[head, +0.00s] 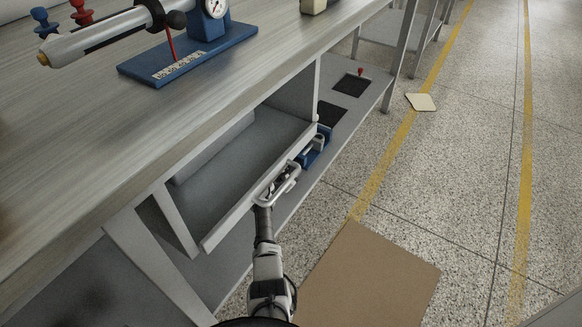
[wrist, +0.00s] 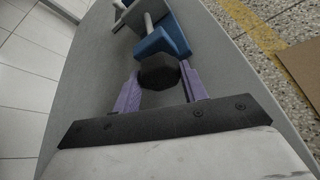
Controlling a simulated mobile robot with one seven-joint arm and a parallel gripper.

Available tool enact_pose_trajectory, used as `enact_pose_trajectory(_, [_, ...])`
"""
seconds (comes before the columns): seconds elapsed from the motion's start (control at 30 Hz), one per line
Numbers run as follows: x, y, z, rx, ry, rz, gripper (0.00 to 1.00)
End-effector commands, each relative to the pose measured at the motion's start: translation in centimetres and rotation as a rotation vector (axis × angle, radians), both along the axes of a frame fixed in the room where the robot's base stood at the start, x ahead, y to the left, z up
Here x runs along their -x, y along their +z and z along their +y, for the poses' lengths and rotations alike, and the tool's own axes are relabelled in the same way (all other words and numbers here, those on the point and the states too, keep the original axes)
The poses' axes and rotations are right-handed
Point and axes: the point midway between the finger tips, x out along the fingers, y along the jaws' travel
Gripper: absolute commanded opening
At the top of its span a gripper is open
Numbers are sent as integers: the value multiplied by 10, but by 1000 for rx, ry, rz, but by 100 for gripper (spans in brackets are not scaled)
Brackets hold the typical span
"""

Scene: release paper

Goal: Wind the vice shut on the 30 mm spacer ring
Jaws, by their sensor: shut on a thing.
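The small blue vice (head: 316,146) sits on the low grey shelf under the bench, partly hidden by the shelf's front rail and my gripper. In the wrist view its blue body (wrist: 163,38) lies just past a dark faceted knob (wrist: 158,73). My gripper (head: 280,182) reaches in low at the shelf. In the wrist view its purple fingers (wrist: 160,76) stand on either side of the knob and are shut on it. A pale grey bar (wrist: 150,22) shows beyond the blue body. I cannot make out the spacer ring or the jaw gap.
The bench top (head: 120,130) overhangs the shelf and carries a blue-based gauge fixture (head: 190,55). A shelf divider (head: 296,92) stands close by. Dark mats (head: 351,85) lie farther along the shelf.

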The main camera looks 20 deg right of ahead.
Motion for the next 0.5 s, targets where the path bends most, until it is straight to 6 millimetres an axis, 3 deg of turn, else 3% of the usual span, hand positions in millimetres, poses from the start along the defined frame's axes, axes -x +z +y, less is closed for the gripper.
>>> enact_pose_trajectory(0.5, [2,-1,-2,-64,-4,-79,20])
